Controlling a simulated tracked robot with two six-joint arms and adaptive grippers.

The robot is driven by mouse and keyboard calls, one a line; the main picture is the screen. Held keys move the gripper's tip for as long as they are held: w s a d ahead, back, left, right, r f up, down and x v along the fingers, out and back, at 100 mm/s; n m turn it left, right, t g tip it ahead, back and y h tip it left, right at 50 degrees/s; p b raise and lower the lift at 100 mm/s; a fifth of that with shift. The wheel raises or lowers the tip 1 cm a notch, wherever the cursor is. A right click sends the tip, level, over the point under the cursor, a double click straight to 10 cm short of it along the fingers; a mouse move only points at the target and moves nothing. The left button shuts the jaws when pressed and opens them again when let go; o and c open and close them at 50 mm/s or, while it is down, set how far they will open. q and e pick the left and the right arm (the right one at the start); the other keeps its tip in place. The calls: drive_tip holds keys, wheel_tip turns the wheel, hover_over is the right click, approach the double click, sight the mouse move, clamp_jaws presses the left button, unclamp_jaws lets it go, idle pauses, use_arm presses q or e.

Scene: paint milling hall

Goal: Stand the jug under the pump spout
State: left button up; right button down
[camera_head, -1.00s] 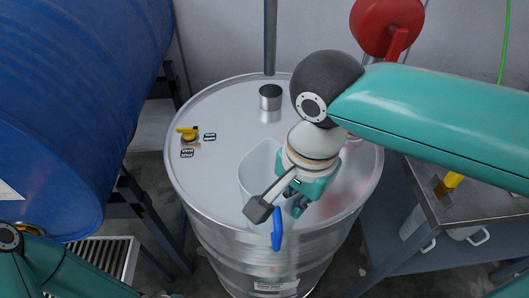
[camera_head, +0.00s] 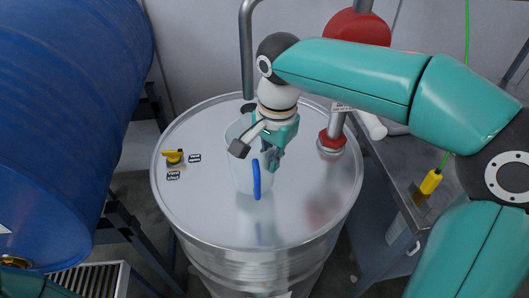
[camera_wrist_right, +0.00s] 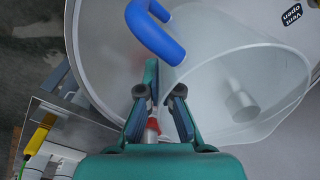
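The jug (camera_head: 240,178) is translucent with a blue handle (camera_head: 256,181). It appears upright on the drum lid (camera_head: 205,215). It also shows in the right wrist view (camera_wrist_right: 212,62), with its handle (camera_wrist_right: 155,35) just beyond the fingertips. My right gripper (camera_head: 272,158) is beside the jug at the handle. In the wrist view, its fingers (camera_wrist_right: 160,92) stand apart with an open gap between them. A grey pipe (camera_head: 247,55) comes down behind the jug; its lower end and the spout's exact place are hard to tell. My left gripper is out of view.
A yellow valve (camera_head: 173,156) and small labels are on the lid's left. A red pump base (camera_head: 332,142) stands on its right. A blue drum (camera_head: 70,120) is at left, a grey bench (camera_head: 400,160) at right. The front of the lid is clear.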

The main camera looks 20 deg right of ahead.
drive_tip(key=w, duration=0.2)
drive_tip(key=w+d, duration=0.1)
drive_tip(key=shift+w+p, duration=0.35)
drive_tip(key=shift+w+f, duration=0.1)
drive_tip(key=shift+f, duration=1.7)
drive_tip(key=shift+f, duration=0.15)
drive_tip(key=c, duration=1.3)
unclamp_jaws()
drive_tip(key=r, duration=0.4)
drive_tip(key=r+p, duration=0.1)
drive_tip(key=r, duration=0.7)
drive_tip(key=shift+s+d+r+p, duration=0.2)
drive_tip(key=shift+s+p, duration=0.1)
